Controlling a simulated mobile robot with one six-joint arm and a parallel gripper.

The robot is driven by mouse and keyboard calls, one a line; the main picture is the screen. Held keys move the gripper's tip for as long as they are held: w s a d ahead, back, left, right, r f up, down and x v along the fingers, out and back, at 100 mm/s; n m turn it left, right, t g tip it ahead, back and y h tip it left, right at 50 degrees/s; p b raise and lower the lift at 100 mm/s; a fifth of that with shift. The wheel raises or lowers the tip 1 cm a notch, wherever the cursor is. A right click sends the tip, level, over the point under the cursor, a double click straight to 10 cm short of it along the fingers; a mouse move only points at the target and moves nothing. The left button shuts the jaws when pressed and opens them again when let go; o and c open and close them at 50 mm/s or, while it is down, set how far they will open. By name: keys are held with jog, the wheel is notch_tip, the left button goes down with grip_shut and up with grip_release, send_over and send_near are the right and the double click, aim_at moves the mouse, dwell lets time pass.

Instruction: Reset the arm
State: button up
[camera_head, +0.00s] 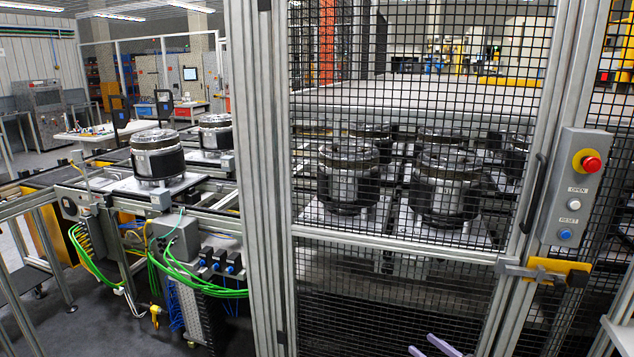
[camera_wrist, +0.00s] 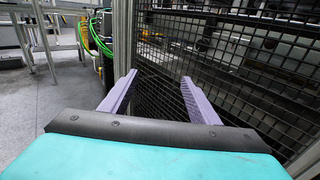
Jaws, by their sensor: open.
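My gripper (camera_wrist: 158,80) is in the wrist view with its two purple fingers spread apart and nothing between them. The fingers point toward the lower part of the black mesh door (camera_wrist: 160,102) and its metal frame post (camera_wrist: 121,40). In the head view my gripper (camera_head: 428,347) shows only as two purple fingertips at the bottom edge, in front of the mesh door (camera_head: 390,270). The rest of my arm is out of view there.
A control box (camera_head: 575,190) with a red button, a white button and a blue button is on the right post. A yellow and grey latch (camera_head: 545,270) sits below it. Clutches (camera_head: 445,190) stand on pallets behind the mesh. Green cables (camera_head: 205,285) hang at the conveyor on the left.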

jog(key=s+a+f+n+g+y, duration=0.1)
jog(key=s+a+f+n+g, duration=0.25)
jog(key=a+f, duration=0.4)
jog(key=s+a+f+n+g, duration=0.3)
jog(key=s+a+f+g, duration=0.15)
jog(key=a, duration=0.55)
jog(key=s+a+f+n+g+y, duration=0.1)
jog(key=s+a+f+n+g, duration=0.2)
jog(key=s+a+f, duration=0.4)
jog(key=s+a+f+n+g+h, duration=0.2)
jog(key=s+f+n+g, duration=0.25)
jog(key=s, duration=0.45)
jog(key=s+a+f+n+g+h, duration=0.25)
jog(key=s+f+n, duration=0.35)
jog(key=s, duration=0.3)
jog(key=s+d+n+g+h, duration=0.1)
jog(key=s+d+n+h, duration=0.2)
jog(key=d+n, duration=0.2)
jog(key=s+d+f+n+g+h, duration=0.1)
jog(key=s+d+n+h, duration=0.2)
jog(key=d, duration=0.4)
jog(key=shift+s+f+n+g+h, duration=0.2)
jog(key=shift+s+n+g+h, duration=0.25)
jog(key=shift+n, duration=0.55)
jog(key=shift+s+d, duration=0.1)
